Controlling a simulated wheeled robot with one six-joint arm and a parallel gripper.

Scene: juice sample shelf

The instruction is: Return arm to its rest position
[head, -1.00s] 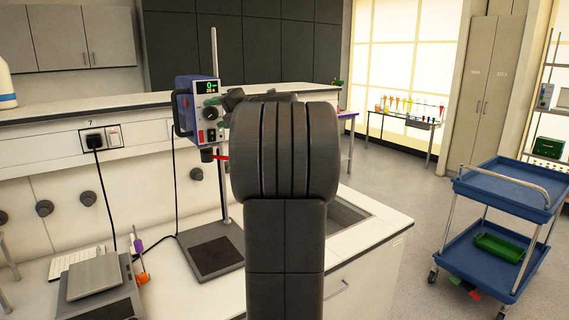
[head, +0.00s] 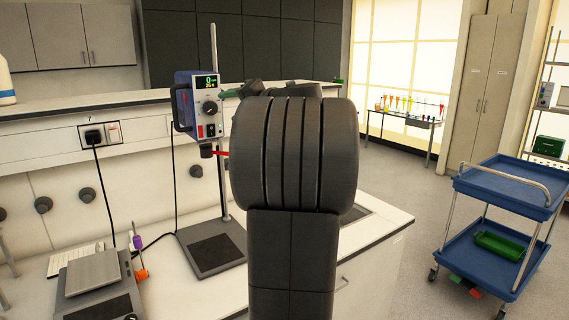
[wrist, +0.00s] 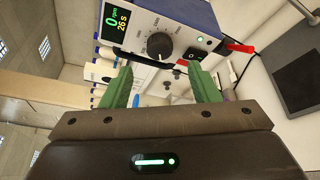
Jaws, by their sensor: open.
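My gripper shows in the wrist view (wrist: 162,88), with two green fingers spread apart and nothing between them. In the head view my own dark arm stands in the middle and hides most of the gripper. The blue and white stirrer unit (head: 201,106) is on a metal stand, left of my arm, and its display is lit. In the wrist view the stirrer unit (wrist: 172,30) is close beyond the fingertips, its knob and display facing me. I cannot tell whether the fingers touch it.
The stand's dark base plate (head: 214,254) and a balance (head: 95,275) are on the white bench, left of my arm. A sink (head: 357,211) is partly hidden behind the arm. A blue cart (head: 503,187) stands at the right, with open floor between it and the bench.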

